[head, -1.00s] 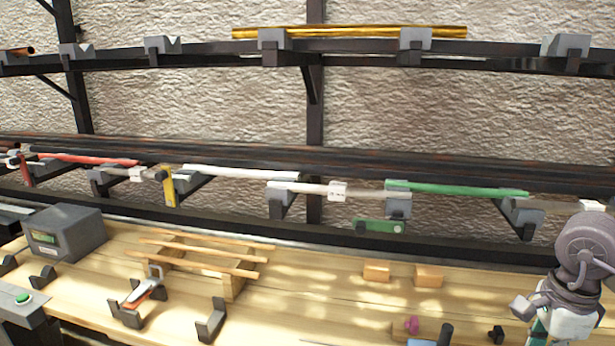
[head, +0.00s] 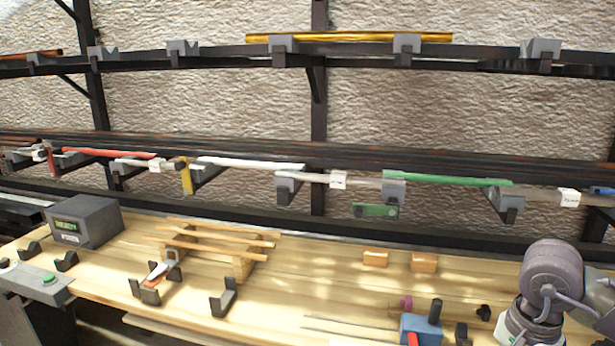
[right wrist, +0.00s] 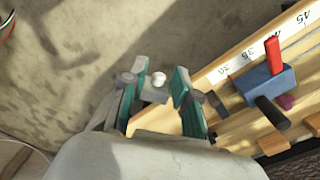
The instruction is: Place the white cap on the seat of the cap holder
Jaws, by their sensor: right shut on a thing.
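My right gripper (right wrist: 156,86) is shut on the white cap (right wrist: 159,78), a small pale round thing between its green-padded fingers in the right wrist view. The fingers partly hide what is around the cap. In the head view my right arm comes in at the lower right, and its fingertips are cut off by the bottom edge. I cannot tell for sure which fixture is the cap holder. My left gripper is not in view.
A blue block (right wrist: 268,84) with a red lever and black handle stands on the bench beside a numbered scale (right wrist: 245,57). Two wooden blocks (head: 424,262) lie behind. A grey box (head: 85,222) and wooden rack (head: 243,262) stand left. Racks with laths cross the wall.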

